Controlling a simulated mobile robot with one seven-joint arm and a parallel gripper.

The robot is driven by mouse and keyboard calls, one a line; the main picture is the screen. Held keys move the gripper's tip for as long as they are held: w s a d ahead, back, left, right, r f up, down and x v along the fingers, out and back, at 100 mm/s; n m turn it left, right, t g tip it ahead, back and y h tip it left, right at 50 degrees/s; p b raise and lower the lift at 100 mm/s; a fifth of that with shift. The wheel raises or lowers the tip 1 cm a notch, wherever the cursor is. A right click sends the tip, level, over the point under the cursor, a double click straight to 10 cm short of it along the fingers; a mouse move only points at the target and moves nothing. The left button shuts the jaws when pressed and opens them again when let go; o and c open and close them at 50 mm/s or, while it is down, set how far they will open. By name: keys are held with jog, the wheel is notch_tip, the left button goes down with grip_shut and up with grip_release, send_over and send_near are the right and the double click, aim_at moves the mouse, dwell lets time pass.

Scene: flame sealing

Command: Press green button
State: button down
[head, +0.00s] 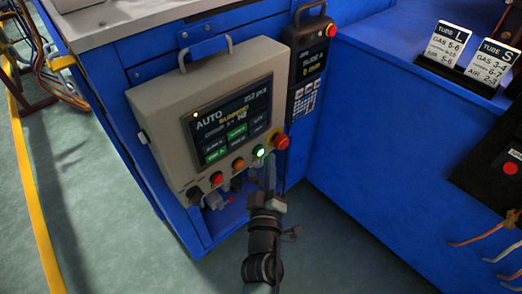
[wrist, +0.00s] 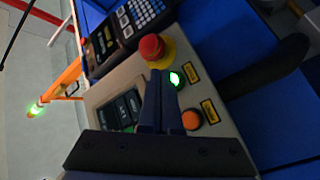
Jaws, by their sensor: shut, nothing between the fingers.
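The green button (head: 258,152) is lit and sits on the lower edge of a beige control panel (head: 160,117), between an orange button (head: 238,164) and a red emergency stop (head: 282,142). In the wrist view the green button (wrist: 177,79) glows just beyond and right of my fingertips. My gripper (head: 270,168) is shut and empty, just below and right of the green button in the head view. It also shows in the wrist view (wrist: 160,76), with its fingers together pointing at the panel. I cannot tell whether the fingertips touch the button.
A red button (head: 216,178) sits left of the orange one. A handheld pendant (head: 307,75) with its own red button hangs right of the panel on the blue cabinet (head: 330,130). Tube signs (head: 450,45) stand on the blue surface at right. Floor is open at lower left.

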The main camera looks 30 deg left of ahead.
jog(key=shift+s+d+p, duration=0.3)
jog(key=shift+d+p, duration=0.3)
jog(key=shift+d, duration=0.15)
jog(key=shift+s+d+p, duration=0.25)
jog(key=shift+d+p, duration=0.35)
jog(key=shift+d, duration=0.2)
jog(key=shift+s+d+p, duration=0.3)
jog(key=shift+d+p, duration=0.3)
jog(key=shift+d, duration=0.15)
jog(key=w+d+r+m+t+h, duration=0.2)
jog(key=d+r+m, duration=0.15)
jog(key=r, duration=0.85)
jog(key=w+d+r+m+t+h, duration=0.1)
jog(key=d+r+m+t+h, duration=0.25)
jog(key=r, duration=0.85)
jog(key=w+d+r+m+t+h, duration=0.1)
jog(key=w+d+r+m+h, duration=0.2)
jog(key=r, duration=0.9)
jog(key=s+d+r+m+t, duration=0.2)
jog(key=s+r, duration=0.6)
jog(key=r, duration=0.3)
jog(key=s+d+r+m+t, duration=0.2)
jog(key=s+d+r+m, duration=0.1)
jog(key=s+r, duration=0.6)
notch_tip(320, 180, up, 33)
jog(key=p, duration=3.1)
jog(key=shift+w+a+f+y, duration=0.2)
jog(key=shift+w+y, duration=0.05)
jog(key=shift+y, duration=0.2)
